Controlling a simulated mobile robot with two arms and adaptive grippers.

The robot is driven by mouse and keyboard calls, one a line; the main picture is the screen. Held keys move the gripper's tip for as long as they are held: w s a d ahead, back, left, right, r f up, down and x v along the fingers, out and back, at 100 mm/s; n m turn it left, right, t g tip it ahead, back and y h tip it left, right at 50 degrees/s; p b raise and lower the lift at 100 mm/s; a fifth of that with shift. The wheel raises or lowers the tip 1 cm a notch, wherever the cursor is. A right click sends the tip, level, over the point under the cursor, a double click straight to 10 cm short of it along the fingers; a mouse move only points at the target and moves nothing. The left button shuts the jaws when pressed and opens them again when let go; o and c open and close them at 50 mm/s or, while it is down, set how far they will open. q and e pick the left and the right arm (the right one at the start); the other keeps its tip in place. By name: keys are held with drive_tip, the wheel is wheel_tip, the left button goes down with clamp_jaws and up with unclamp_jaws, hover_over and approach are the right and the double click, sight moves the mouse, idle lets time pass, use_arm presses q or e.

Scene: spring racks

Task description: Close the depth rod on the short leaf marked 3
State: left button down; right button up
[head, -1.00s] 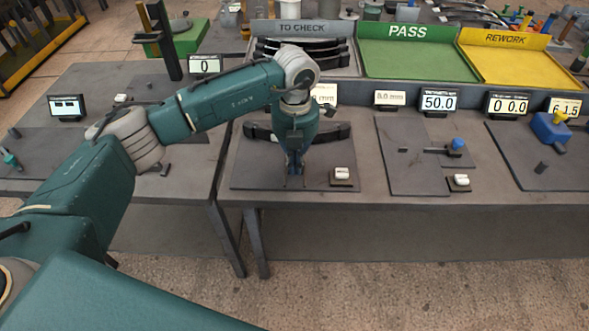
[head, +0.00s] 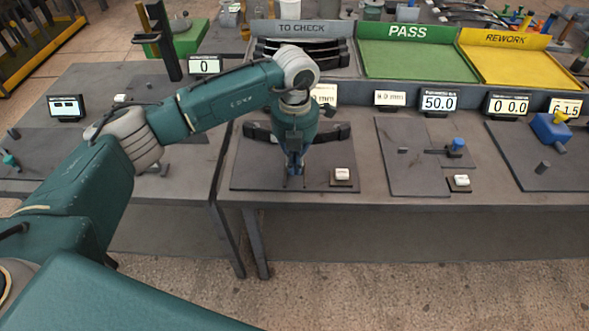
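A dark, slightly arched leaf (head: 335,133) lies across the back of a dark gauge plate (head: 245,178) on the middle bench. Its ends show on both sides of my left wrist, and its middle is hidden. No number 3 is readable on it. My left gripper (head: 294,173) points down at the plate, in front of the leaf. A small bluish patch shows between its fingers. I cannot tell whether it is the depth rod or part of the gripper, or whether the fingers are closed. The depth rod is not clearly seen. My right gripper is out of view.
A white button block (head: 341,175) sits right of the gripper. A partly hidden display (head: 324,94) stands behind. Further right is a plate with a blue knob (head: 457,144). The TO CHECK tray (head: 348,66) holds more dark leaves, beside the green PASS tray (head: 420,78) and yellow REWORK tray (head: 497,76).

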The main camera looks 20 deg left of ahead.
use_arm(q)
wheel_tip(320, 180, up, 7)
drive_tip(key=p, duration=0.3)
drive_tip(key=shift+p, duration=0.3)
idle(0.5)
idle(0.3)
